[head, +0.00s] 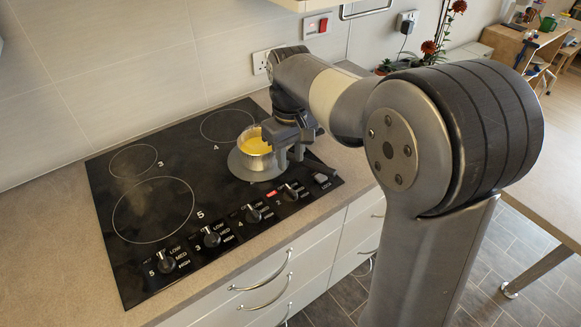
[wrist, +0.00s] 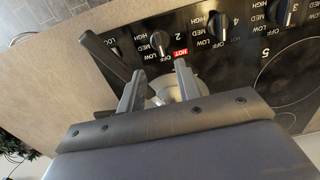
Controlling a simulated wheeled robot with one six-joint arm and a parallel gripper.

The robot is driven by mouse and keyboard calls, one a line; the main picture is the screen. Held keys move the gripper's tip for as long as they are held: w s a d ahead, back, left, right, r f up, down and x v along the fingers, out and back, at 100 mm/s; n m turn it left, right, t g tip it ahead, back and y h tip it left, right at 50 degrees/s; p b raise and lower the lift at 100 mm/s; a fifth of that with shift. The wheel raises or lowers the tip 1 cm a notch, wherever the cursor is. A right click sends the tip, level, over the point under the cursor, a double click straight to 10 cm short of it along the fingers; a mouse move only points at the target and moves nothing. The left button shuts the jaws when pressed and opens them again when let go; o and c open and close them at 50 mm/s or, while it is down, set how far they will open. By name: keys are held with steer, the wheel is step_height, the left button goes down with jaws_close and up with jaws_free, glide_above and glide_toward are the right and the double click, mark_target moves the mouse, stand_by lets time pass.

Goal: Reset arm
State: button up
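My gripper (head: 290,160) is low over the front right of the black hob, just right of a small metal pot (head: 256,146) with yellow contents. In the wrist view my gripper (wrist: 160,78) has its two fingers apart, with no object clearly clamped between them. A pale, shiny round surface (wrist: 170,93) shows partly behind the fingers; the palm hides the rest. Whether the fingers touch anything is hidden.
The hob (head: 205,205) has knobs along its front edge; one knob (wrist: 160,42) is close beyond my fingertips. A red HOT light (head: 271,192) is lit. A dark long bar (wrist: 105,62) lies left of the fingers. The wall socket (head: 262,61) is behind. Counter at left is clear.

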mark_target(291, 189)
steer(key=shift+r, duration=0.3)
step_height(291, 189, down, 11)
steer(key=shift+r, duration=0.15)
steer(key=shift+m, duration=0.9)
